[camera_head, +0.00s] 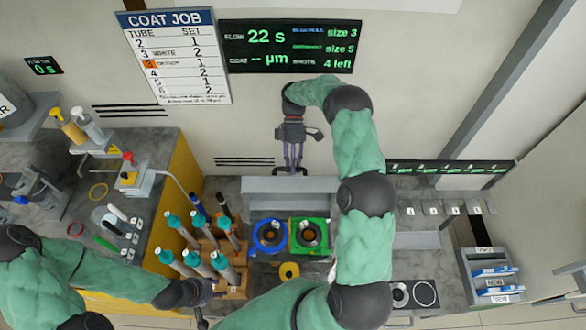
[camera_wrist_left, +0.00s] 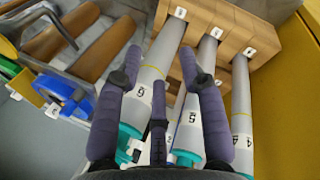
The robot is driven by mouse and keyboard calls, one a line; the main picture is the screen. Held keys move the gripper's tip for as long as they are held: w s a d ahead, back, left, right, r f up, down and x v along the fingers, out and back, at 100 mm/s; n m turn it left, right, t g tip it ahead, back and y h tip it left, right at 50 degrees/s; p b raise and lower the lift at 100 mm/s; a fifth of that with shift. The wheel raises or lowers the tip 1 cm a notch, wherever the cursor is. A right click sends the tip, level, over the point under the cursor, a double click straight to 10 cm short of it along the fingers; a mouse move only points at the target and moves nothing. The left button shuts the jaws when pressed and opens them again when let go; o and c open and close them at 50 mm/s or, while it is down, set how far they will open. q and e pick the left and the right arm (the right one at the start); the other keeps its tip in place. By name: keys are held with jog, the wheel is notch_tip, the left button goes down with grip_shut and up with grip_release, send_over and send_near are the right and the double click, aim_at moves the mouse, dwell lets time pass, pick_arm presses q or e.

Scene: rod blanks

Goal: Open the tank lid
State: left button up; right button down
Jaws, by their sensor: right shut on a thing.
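A grey panel (camera_head: 270,187), which looks like the tank lid, stands behind a blue ring (camera_head: 262,237) and a green square holder (camera_head: 298,249) in the head view. My right gripper (camera_head: 291,170) is at the panel's top edge, shut on what looks like its dark handle; the fingers partly hide the grip. My left gripper (camera_head: 210,294) is low beside the wooden tube rack (camera_head: 236,281). Its fingers (camera_wrist_left: 160,60) are spread open above the grey tube marked 6 (camera_wrist_left: 154,72) in the left wrist view, with no clear hold on it.
Several teal-capped tubes (camera_head: 193,258) stand in the rack. A yellow ring (camera_head: 289,271) lies in front of the holders. A shelf unit (camera_head: 484,262) stands at the right. My right arm crosses the right-centre and hides part of the bench.

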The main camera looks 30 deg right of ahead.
jog(key=shift+s+a+f, duration=0.15)
jog(key=shift+s+f, duration=0.1)
jog(key=shift+f, duration=0.45)
jog(key=c, duration=1)
grip_release()
jog(key=shift+r, duration=0.1)
jog(key=shift+c, duration=0.2)
jog(key=shift+w+r, duration=0.1)
jog(key=shift+r, duration=0.05)
jog(key=shift+r, duration=0.1)
notch_tip(320, 180, up, 10)
